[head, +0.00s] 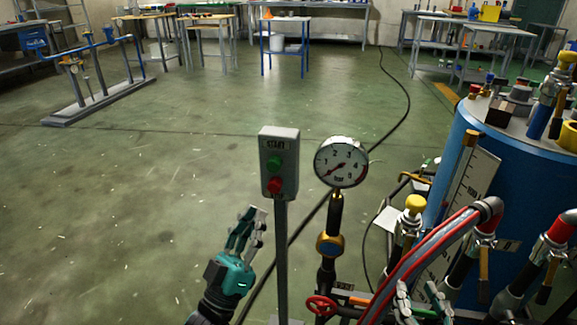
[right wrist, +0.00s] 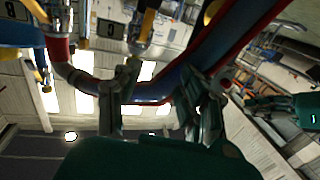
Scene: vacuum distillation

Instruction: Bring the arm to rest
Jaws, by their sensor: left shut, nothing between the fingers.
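My left gripper (head: 253,222) is in the head view, left of the start/stop post, with its fingers together and nothing between them. My right gripper (head: 420,291) is at the bottom right of the head view, below the red and grey hose (head: 425,250). Its two fingers stand apart in the right wrist view (right wrist: 168,92), where a bent pipe (right wrist: 100,85) passes beyond them. I see nothing clearly held in it.
The start/stop button box (head: 279,162) stands on a thin post beside my left gripper. A pressure gauge (head: 341,162) is right of it. A large blue tank (head: 530,185) with valves and hoses crowds the right. Floor (head: 130,220) at left is clear.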

